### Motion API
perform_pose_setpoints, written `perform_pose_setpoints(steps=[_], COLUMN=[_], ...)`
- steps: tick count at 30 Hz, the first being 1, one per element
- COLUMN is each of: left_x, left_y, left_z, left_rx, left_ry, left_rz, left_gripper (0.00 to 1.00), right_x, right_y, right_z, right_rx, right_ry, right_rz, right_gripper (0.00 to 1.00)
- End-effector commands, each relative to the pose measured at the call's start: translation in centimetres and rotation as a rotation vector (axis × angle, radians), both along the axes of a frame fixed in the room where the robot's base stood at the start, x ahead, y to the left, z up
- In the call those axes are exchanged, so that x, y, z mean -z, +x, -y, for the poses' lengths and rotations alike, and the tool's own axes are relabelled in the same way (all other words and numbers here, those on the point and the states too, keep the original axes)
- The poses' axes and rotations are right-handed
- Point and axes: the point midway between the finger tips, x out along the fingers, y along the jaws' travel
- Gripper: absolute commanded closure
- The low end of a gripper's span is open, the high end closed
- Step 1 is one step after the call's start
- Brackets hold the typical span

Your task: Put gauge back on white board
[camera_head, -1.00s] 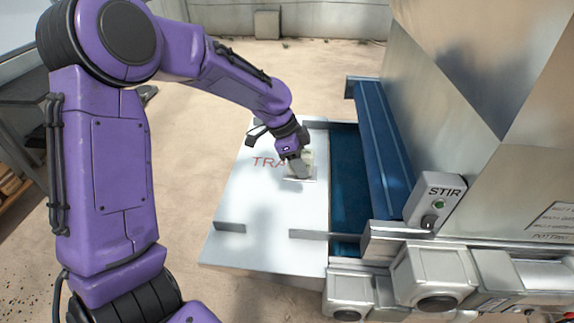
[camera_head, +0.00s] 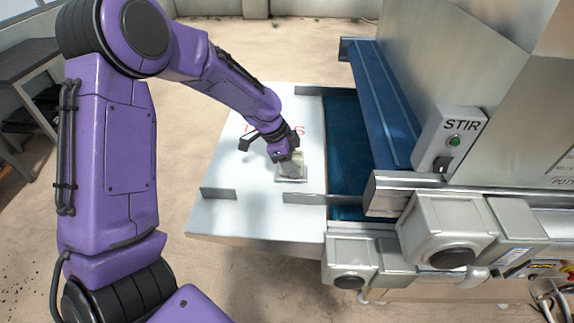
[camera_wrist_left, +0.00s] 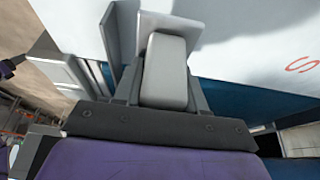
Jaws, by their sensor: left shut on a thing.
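The white board (camera_head: 235,165) is a flat white top with red lettering, partly hidden by my left arm. My left gripper (camera_head: 287,163) is over its right part, shut on the gauge (camera_head: 291,171), a small pale grey plate. In the left wrist view the gauge (camera_wrist_left: 187,28) is an angled metal piece behind the finger pad (camera_wrist_left: 165,80). The gauge is over or within a small outlined square on the board; I cannot tell whether it touches the board. My right gripper is not in view.
A blue channel (camera_head: 343,150) runs along the board's right edge, beside the steel machine with a STIR switch box (camera_head: 449,138). Low metal guides (camera_head: 218,193) stand on the board's near part. The board's left part is clear.

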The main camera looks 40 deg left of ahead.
Motion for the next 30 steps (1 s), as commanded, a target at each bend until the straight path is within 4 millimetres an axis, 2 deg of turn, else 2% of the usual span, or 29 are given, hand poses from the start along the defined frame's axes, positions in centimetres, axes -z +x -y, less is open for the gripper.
perform_pose_setpoints(steps=[7,19,20,21,22,30], left_x=[4.0,4.9,4.8,4.8,4.8,4.7], left_y=[0.0,0.0,0.0,0.0,0.0,0.0], left_z=[0.0,0.0,0.0,0.0,0.0,0.0], left_rx=[-0.002,0.0,0.0,0.0,0.0,0.0], left_ry=[-0.002,-0.001,0.0,0.0,0.0,0.0], left_rz=[-0.001,0.002,0.001,0.001,0.001,0.001], left_gripper=[1.0,1.0,0.53,0.4,0.34,0.34], right_x=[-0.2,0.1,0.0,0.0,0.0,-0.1], right_y=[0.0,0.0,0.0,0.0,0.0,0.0], right_z=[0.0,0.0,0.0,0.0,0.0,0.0], right_rx=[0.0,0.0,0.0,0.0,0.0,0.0], right_ry=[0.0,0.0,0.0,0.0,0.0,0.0], right_rz=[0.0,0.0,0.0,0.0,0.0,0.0], right_gripper=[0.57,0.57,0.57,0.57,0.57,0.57])
